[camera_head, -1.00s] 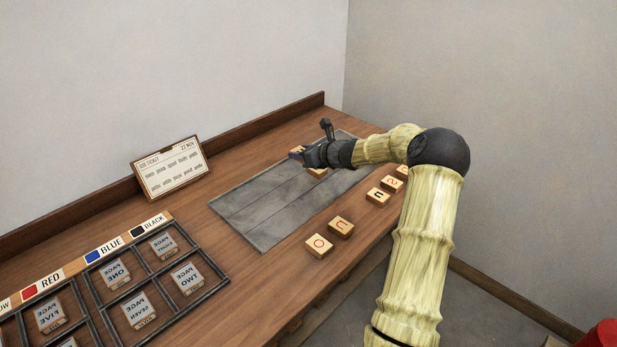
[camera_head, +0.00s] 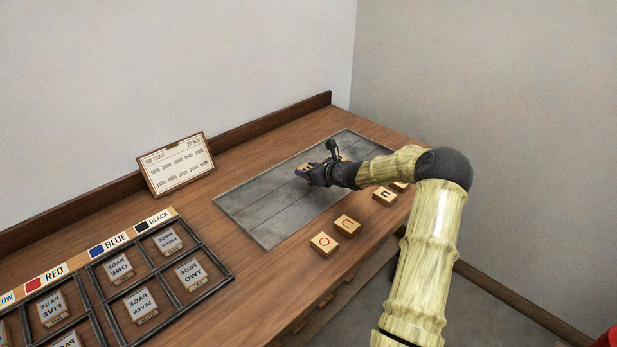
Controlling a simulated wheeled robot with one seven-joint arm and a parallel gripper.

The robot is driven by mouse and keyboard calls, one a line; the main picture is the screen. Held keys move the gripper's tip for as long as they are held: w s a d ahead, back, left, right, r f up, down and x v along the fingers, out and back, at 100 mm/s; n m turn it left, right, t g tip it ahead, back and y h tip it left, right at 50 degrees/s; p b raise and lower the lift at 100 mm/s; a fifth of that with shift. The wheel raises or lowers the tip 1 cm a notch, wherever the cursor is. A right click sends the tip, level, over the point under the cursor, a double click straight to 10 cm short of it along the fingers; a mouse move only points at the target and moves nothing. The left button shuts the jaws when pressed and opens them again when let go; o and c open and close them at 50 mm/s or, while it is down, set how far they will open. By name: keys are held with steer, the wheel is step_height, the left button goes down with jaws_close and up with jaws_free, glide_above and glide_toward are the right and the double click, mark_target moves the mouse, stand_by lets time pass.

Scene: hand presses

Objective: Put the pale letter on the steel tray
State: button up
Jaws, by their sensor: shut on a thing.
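My gripper (camera_head: 304,172) is over the middle of the grey steel tray (camera_head: 262,222), which lies on the wooden bench. It is shut on a small pale wooden letter block (camera_head: 306,166), of which only a bit shows between the dark fingers. The letter on its face is hidden. I cannot tell whether the block touches the tray or hangs just above it. The near left part of the tray is bare.
A divided type case (camera_head: 165,275) with labelled plates is at left. A ticket card (camera_head: 177,164) stands behind.

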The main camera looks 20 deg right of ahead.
steer(key=shift+f, duration=1.3)
steer(key=shift+f, duration=0.1)
steer(key=o, duration=1)
steer(key=shift+c, duration=0.2)
steer(key=shift+s+r, duration=0.1)
steer(key=shift+r, duration=0.1)
steer(key=v, duration=1.1)
steer(key=shift+s+d, duration=0.15)
steer(key=shift+s, duration=0.25)
